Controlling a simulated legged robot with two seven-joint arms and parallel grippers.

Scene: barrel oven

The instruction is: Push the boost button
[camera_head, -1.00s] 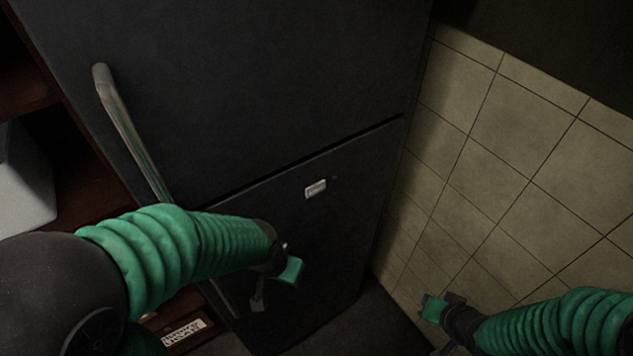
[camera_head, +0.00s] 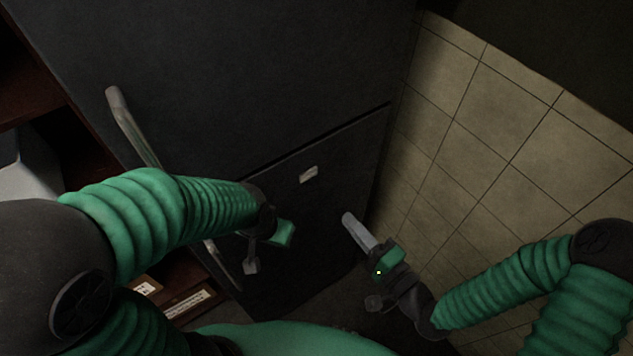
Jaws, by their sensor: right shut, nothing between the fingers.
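No part is clearly readable as the boost button. A small pale rectangular piece (camera_head: 308,175) sits on the dark lower door front; I cannot tell whether it is the button. My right gripper (camera_head: 352,224) is shut and empty, its grey fingers pointing up and left. In the picture it is below and right of the pale piece, apart from it. My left gripper (camera_head: 267,248) is in front of the lower door, below and left of the pale piece. Its fingers do not show clearly.
The dark tall cabinet (camera_head: 250,80) has a long metal handle (camera_head: 133,128) at its left. A tiled wall (camera_head: 480,130) stands close on the right. Dark red shelves (camera_head: 85,170) with a pale box (camera_head: 28,175) are at the left.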

